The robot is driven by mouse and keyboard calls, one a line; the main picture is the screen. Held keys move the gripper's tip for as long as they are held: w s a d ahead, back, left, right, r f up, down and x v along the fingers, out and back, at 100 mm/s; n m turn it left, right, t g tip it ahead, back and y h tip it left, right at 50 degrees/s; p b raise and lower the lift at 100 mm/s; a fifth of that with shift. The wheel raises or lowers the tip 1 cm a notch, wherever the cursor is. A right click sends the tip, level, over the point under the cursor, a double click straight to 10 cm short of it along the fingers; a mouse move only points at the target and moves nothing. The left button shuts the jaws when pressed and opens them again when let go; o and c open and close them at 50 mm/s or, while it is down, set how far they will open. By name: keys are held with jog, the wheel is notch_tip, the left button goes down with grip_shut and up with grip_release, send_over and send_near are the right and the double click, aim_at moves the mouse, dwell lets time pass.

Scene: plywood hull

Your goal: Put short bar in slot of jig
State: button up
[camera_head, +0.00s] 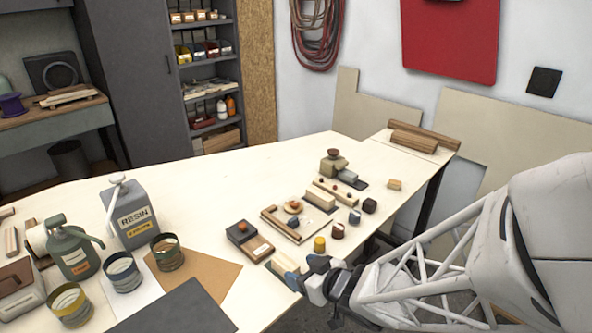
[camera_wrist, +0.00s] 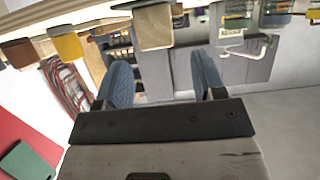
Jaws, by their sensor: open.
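My gripper (camera_head: 305,272) is at the near edge of the pale table, its two blue fingers apart. In the wrist view, the open gripper (camera_wrist: 160,62) has nothing between its fingers. A pale wooden bar (camera_head: 284,262), likely the short bar, lies at the table edge just beyond the fingers, which partly hide it. Its end (camera_wrist: 154,27) shows in the wrist view, above the gap between the fingertips. A board with a dark wooden L-shaped fence (camera_head: 281,224), possibly the jig, lies farther back. I cannot make out its slot clearly.
A yellow cylinder (camera_head: 319,244) stands close right of the bar. Small dark pieces (camera_head: 354,216) line the right edge. Cans and a resin jug (camera_head: 133,218) stand left. The table's back middle is clear.

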jog(key=shift+s+d+r, duration=0.2)
jog(key=shift+s+d, duration=0.15)
jog(key=shift+s, duration=0.05)
jog(key=shift+d, duration=0.1)
dwell(0.4)
jog(key=shift+w+d+r, duration=0.15)
jog(key=shift+w+r, duration=0.05)
jog(key=d+r+m+h, duration=0.6)
jog(key=d+r+h, duration=0.35)
jog(key=d, duration=0.45)
jog(key=s+d+r+m+g, duration=0.1)
jog(key=s+r+g, duration=0.2)
jog(key=s, duration=0.4)
jog(key=s+r+m+g, duration=0.2)
jog(key=s+r+g, duration=0.2)
jog(key=s, duration=0.3)
jog(key=shift+d, duration=0.4)
jog(key=shift+o, duration=0.5)
jog(key=shift+s+r, duration=0.1)
